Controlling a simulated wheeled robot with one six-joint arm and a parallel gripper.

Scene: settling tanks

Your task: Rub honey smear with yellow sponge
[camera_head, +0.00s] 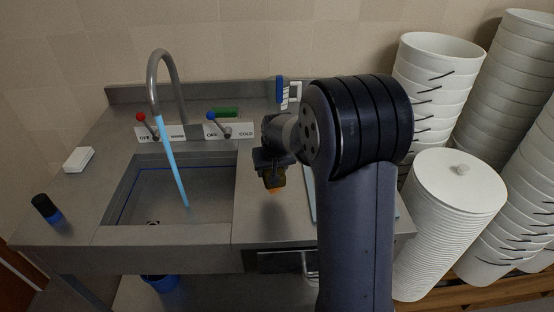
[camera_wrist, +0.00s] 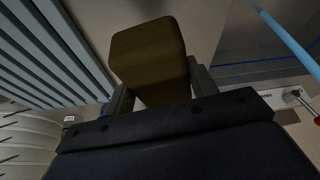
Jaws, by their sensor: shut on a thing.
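My gripper (camera_head: 272,168) is over the steel counter, to the right of the sink basin. It is shut on the yellow sponge (camera_wrist: 150,60), which looks dark olive-yellow in shadow in the wrist view. The sponge also shows small below the jaws in the head view (camera_head: 274,180), with a brighter orange lower end. I cannot tell whether the sponge touches the counter. No honey smear can be made out for sure; the arm and sponge hide part of the counter.
Blue water runs from the tap (camera_head: 166,75) into the sink (camera_head: 150,195). Red and blue tap levers, a green block (camera_head: 225,112) and a blue-white item (camera_head: 281,92) stand behind. A white block (camera_head: 78,159) and dark bottle (camera_head: 46,208) are left. White bucket stacks (camera_head: 450,215) crowd the right.

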